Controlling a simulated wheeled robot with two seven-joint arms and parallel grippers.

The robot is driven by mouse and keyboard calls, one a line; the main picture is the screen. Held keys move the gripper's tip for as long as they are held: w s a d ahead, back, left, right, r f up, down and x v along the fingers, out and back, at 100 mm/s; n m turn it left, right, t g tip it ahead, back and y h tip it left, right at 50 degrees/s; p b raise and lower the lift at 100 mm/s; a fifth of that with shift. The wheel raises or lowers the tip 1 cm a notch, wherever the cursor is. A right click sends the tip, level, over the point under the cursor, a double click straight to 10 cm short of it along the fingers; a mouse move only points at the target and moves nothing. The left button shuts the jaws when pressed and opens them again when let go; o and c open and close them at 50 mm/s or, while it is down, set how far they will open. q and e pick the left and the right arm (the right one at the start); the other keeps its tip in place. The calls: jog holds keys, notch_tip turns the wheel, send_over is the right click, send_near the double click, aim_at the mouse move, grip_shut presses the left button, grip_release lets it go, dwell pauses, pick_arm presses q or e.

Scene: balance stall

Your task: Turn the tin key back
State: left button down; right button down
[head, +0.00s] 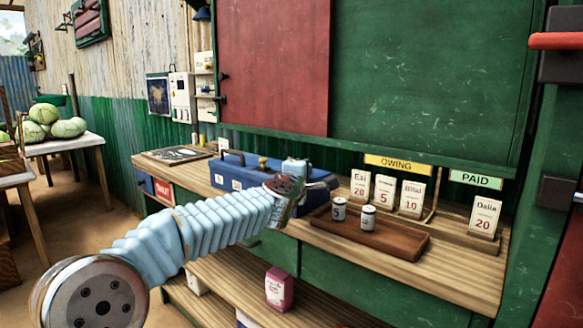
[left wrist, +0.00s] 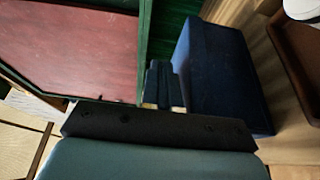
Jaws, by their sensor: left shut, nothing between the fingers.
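A blue tin (head: 226,172) stands on the wooden counter, partly hidden behind my left arm. I cannot tell whether this piece is the key. My left gripper (head: 328,183) is at the right part of the tin, shut and empty. In the left wrist view the shut fingers (left wrist: 164,78) are close beside a dark blue box (left wrist: 222,75), which looks like the tin. I cannot tell whether they touch it. No key is clear in that view. My right gripper is not in view.
A brown tray (head: 370,236) with two small cans (head: 368,218) stands right of the tin. A flat framed board (head: 178,155) lies at the counter's left end. A pink package (head: 279,289) sits on the lower shelf.

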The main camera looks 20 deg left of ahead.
pick_arm(q)
jog(key=shift+w+d+r+y, duration=0.1)
jog(key=shift+d+r+y, duration=0.05)
jog(key=shift+d+y, duration=0.25)
jog(key=shift+w+d+n+y+p, duration=0.1)
jog(key=shift+n+y+p, duration=0.2)
jog(key=shift+n+y, duration=0.8)
jog(key=shift+w+n+g+y, duration=0.1)
jog(key=shift+n+g+y, duration=0.3)
jog(key=shift+y, duration=0.6)
jog(key=shift+w+p, duration=0.2)
jog(key=shift+p, duration=0.1)
jog(key=shift+w+d, duration=0.1)
jog(key=shift+w, duration=0.3)
jog(key=shift+w+n+y, duration=0.2)
jog(key=shift+n+y, duration=0.5)
jog(key=shift+y, duration=0.2)
jog(key=shift+g, duration=0.3)
